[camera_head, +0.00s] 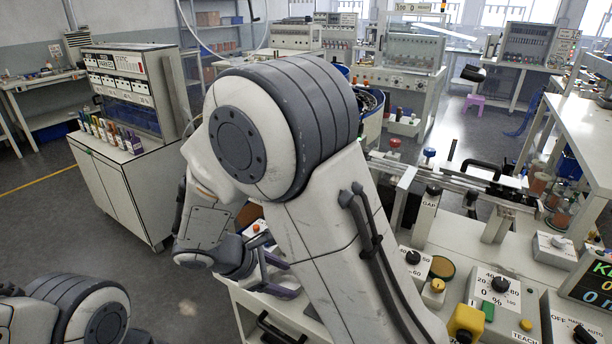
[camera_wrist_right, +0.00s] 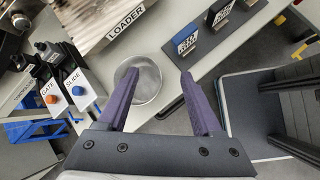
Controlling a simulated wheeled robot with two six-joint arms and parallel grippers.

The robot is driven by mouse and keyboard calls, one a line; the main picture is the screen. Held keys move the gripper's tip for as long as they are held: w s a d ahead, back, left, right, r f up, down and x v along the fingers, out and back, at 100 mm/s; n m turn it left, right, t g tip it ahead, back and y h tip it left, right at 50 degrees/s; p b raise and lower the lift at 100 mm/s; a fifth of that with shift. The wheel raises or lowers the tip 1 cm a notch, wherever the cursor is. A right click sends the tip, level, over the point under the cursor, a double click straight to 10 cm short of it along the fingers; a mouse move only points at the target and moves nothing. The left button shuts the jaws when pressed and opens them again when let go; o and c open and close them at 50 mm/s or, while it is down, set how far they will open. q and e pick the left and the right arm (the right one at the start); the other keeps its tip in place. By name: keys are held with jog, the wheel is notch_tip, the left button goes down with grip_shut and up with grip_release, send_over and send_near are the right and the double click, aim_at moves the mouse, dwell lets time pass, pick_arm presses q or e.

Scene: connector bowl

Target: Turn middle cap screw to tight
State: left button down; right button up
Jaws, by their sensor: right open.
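My right gripper (camera_wrist_right: 157,75) is open, its two purple fingers apart with nothing held between them. In the right wrist view, a round grey bowl (camera_wrist_right: 148,88) shows between the fingers, partly behind the left one. In the head view my right arm hides much of the middle, and the right gripper (camera_head: 274,274) is low, partly hidden by its own wrist. I cannot make out the middle cap screw in either view. My left gripper is out of view; only part of that arm shows at the lower left.
In the right wrist view, a LOADER plate (camera_wrist_right: 95,22) is at the top, with GATE (camera_wrist_right: 52,98) and SLIDE (camera_wrist_right: 82,92) controls at left. In the head view, a panel with knobs (camera_head: 500,297) is at right and a cabinet (camera_head: 115,180) at left. Open floor lies at lower left.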

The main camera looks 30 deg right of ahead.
jog(key=w+d+n+t+h+p, duration=0.1)
jog(key=w+d+n+p, duration=0.2)
jog(key=w+d+p, duration=0.1)
jog(key=w+d+r+n+t+h+p, duration=0.1)
jog(key=w+d+n+t+h+p, duration=0.1)
jog(key=w+d+n+p, duration=0.1)
jog(key=w+d+r+n+t+h+p, duration=0.1)
jog(key=w+d+n+p, duration=0.3)
jog(key=w, duration=0.4)
jog(key=shift+w+d+n+t+h+p, duration=0.3)
jog(key=shift+w+d+n+t+p, duration=0.15)
jog(key=shift+p, duration=0.7)
jog(key=shift+w+d+f, duration=0.1)
jog(key=shift+w+f, duration=0.05)
jog(key=shift+n, duration=0.25)
jog(key=p+x, duration=0.2)
jog(key=x, duration=0.8)
jog(key=shift+f+p, duration=0.1)
jog(key=shift+p, duration=0.3)
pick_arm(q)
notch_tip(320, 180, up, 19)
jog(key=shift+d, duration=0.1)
pick_arm(e)
grip_shut()
